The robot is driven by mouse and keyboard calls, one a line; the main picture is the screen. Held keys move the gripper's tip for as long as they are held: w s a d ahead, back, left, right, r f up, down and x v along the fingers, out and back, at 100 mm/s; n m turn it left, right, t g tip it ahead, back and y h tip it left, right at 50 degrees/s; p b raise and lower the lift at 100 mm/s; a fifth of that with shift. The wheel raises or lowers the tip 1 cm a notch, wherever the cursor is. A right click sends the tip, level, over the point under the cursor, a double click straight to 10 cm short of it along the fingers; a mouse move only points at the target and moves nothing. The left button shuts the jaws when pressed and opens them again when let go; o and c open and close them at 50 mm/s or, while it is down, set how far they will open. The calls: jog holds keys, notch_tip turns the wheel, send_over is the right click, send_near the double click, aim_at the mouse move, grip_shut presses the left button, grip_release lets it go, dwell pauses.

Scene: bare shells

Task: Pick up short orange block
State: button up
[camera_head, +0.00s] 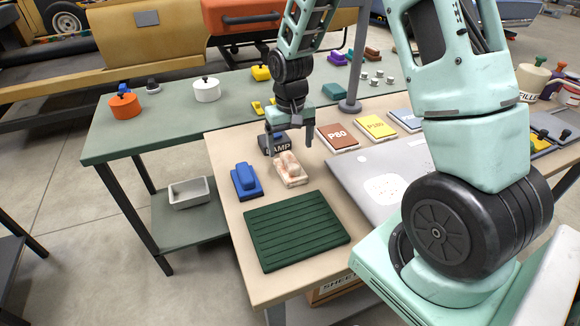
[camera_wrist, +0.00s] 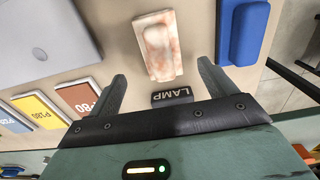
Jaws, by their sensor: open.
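No plain orange block stands out. The nearest match is a short block (camera_head: 291,170) with pale orange and white mottling and a raised narrower top, lying on the beige table. It also shows at the top of the wrist view (camera_wrist: 158,48). My gripper (camera_head: 289,142) is open and empty, just behind this block in the head view. In the wrist view my two fingers (camera_wrist: 162,77) are spread apart, and the mottled block lies beyond their tips, not between them. A dark piece labelled LAMP (camera_wrist: 172,97) shows between the fingers.
A blue block (camera_head: 246,181) lies left of the mottled one, a dark green ribbed mat (camera_head: 297,231) in front. Sandpaper packs (camera_head: 337,138) and a grey laptop-like panel (camera_head: 372,176) lie to the right. A round orange lidded pot (camera_head: 125,107) stands on the green table.

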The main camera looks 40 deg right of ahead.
aim_at(290, 159)
jog(key=shift+s+a+f+p, duration=0.1)
jog(key=shift+f+p, duration=0.25)
jog(key=shift+f, duration=1.45)
jog(key=shift+s+a+f+p, duration=0.1)
jog(key=shift+f+p, duration=0.2)
jog(key=shift+f, duration=1.45)
jog(key=c, duration=1.1)
